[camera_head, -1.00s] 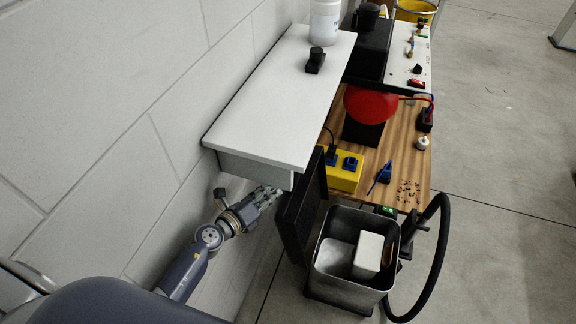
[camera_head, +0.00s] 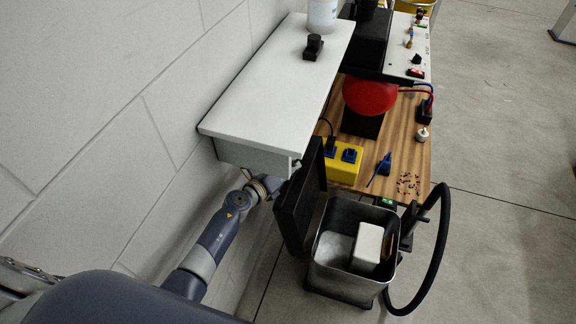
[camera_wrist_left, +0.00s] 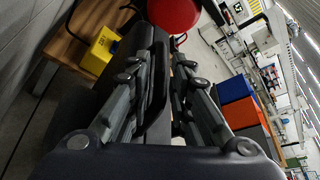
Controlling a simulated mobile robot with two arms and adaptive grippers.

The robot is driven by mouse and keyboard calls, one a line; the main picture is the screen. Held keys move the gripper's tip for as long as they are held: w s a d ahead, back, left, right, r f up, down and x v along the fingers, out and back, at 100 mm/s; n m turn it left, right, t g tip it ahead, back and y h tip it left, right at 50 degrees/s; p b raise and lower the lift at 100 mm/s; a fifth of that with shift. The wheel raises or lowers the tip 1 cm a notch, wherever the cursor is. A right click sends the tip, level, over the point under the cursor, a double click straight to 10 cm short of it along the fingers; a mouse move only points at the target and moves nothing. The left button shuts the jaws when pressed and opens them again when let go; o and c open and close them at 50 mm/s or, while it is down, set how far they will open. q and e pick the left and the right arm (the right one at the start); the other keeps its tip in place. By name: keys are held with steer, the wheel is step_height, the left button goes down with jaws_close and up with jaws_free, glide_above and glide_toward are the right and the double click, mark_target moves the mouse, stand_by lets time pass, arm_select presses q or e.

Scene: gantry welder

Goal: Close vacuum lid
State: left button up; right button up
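The vacuum (camera_head: 345,283) is a square metal bin at the lower middle of the head view, with its top open. Its black lid (camera_head: 300,200) stands raised on the bin's left side. My left gripper (camera_head: 284,180) is just left of the lid, by the lid's upper back part, partly hidden under the white shelf. In the left wrist view, the fingers of my left gripper (camera_wrist_left: 160,66) are apart, with a dark panel, seemingly the lid (camera_wrist_left: 152,38), close in front of them. I cannot tell whether they touch it. My right gripper is not in view.
The white shelf (camera_head: 275,95) overhangs my left arm beside the block wall. A wooden bench (camera_head: 400,150) with a yellow box (camera_head: 343,172) and red round object (camera_head: 369,95) stands behind the bin. A black hose (camera_head: 443,250) loops at the bin's right. Open floor lies further right.

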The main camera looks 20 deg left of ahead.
arm_select(q)
steer(key=c, duration=0.4)
jaws_close()
steer(key=shift+d+r, duration=0.1)
steer(key=shift+d, duration=0.05)
steer(key=d+r+m+p, duration=0.1)
steer(key=d+p, duration=0.3)
steer(key=d, duration=1.4)
steer(key=shift+s+d+y+p, duration=0.25)
steer(key=shift+s+y+p, duration=0.05)
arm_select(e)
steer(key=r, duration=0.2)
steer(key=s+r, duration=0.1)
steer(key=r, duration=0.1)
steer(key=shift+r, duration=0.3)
arm_select(q)
steer(key=shift+r, duration=0.15)
